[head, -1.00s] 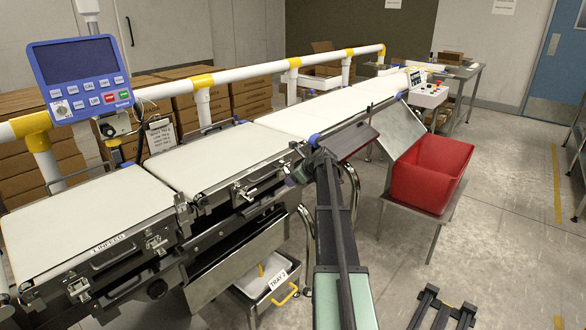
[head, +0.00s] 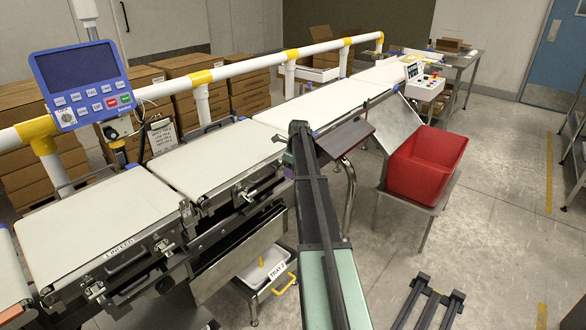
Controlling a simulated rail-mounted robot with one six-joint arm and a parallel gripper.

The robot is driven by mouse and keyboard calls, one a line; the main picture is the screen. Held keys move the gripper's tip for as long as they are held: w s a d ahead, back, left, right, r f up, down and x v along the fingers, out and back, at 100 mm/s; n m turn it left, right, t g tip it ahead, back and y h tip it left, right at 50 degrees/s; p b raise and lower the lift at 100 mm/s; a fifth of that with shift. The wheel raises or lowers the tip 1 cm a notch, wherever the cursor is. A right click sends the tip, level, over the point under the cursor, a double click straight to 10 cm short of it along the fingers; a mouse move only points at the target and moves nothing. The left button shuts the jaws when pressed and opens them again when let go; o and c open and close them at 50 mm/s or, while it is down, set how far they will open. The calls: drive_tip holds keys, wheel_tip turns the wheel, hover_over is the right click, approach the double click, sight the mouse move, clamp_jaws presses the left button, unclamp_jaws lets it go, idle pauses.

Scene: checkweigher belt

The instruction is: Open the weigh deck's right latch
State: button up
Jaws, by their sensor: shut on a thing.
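The weigh deck (head: 215,157) is the middle white-topped belt section, with its front latches and handle along the near side. Its left front latch (head: 245,193) is in plain sight. The deck's right front corner, where the right latch sits, is mostly hidden behind my arm. My gripper (head: 285,168) is at that corner, low beside the belt's front edge. Only a small dark part of it shows past my arm. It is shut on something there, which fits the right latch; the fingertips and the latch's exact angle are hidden.
The infeed belt (head: 95,228) lies to the left, and the outfeed belt (head: 320,108) runs off behind my arm. A red bin (head: 425,163) stands at right. The display panel (head: 83,80) rises at left.

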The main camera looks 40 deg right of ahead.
drive_tip(key=shift+w, duration=0.1)
idle(0.3)
drive_tip(key=o, duration=0.8)
drive_tip(key=shift+o, duration=0.2)
wheel_tip(320, 180, up, 11)
drive_tip(key=s+p, duration=0.1)
drive_tip(key=p, duration=0.9)
drive_tip(key=shift+s+d+p, duration=0.15)
drive_tip(key=shift+s+p, duration=0.2)
drive_tip(key=shift+f, duration=0.15)
